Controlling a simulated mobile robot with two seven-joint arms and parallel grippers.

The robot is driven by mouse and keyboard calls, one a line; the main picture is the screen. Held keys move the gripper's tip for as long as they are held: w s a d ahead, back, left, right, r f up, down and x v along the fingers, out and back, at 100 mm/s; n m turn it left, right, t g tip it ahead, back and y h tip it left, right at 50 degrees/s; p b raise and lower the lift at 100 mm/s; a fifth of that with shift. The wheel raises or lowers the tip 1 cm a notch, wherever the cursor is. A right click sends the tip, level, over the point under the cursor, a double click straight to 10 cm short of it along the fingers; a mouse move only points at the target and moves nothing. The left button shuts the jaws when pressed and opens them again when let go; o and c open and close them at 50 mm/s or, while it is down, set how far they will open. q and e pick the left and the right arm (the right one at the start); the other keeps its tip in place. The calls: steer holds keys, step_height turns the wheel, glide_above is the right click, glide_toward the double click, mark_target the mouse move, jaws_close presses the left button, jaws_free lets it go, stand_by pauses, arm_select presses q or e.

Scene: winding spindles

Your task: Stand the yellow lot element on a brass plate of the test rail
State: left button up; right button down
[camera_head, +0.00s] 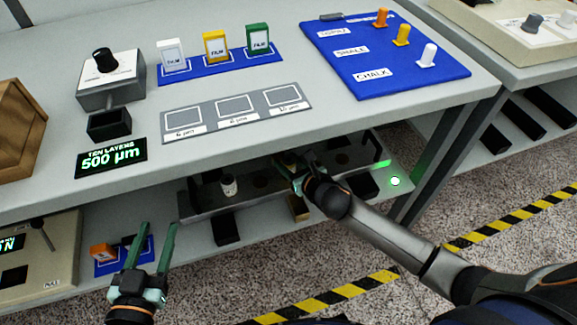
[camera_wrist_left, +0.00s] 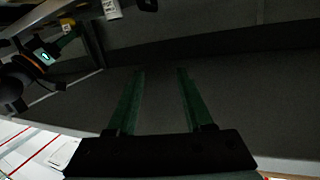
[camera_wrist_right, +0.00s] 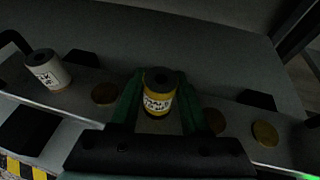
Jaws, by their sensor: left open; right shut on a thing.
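The yellow lot element (camera_wrist_right: 158,100), a labelled cylinder with a dark top, is upright between the fingers of my right gripper (camera_wrist_right: 158,98). That gripper (camera_head: 287,163) is shut on it at the test rail (camera_head: 200,203) under the bench. I cannot tell whether its base touches the rail; any plate beneath it is hidden. Bare brass plates show to its left (camera_wrist_right: 105,94) and right (camera_wrist_right: 265,133); one is partly behind a finger (camera_wrist_right: 214,120). A white lot element (camera_wrist_right: 47,72) stands on the rail at left. My left gripper (camera_head: 151,228) is open and empty, left of the rail.
The bench top (camera_head: 330,110) overhangs the rail. A lit green lamp (camera_head: 394,181) is right of the rail. A blue mat (camera_head: 110,262) with an orange item (camera_head: 102,252) lies on the lower shelf near my left gripper.

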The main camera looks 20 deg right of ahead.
arm_select(q)
steer(key=shift+w+r+t, duration=0.15)
steer(key=shift+r+t, duration=0.2)
steer(key=shift+r, duration=0.4)
steer(key=shift+w+r+t, duration=0.1)
steer(key=shift+r+t, duration=0.25)
steer(key=shift+r, duration=0.4)
arm_select(e)
steer(key=shift+f, duration=0.5)
arm_select(q)
steer(key=shift+r, duration=0.15)
arm_select(e)
steer(key=shift+f, duration=0.1)
arm_select(q)
steer(key=shift+r+m+h, duration=0.15)
steer(key=shift+m+h, duration=0.15)
arm_select(e)
steer(key=shift+c, duration=1.9)
jaws_free()
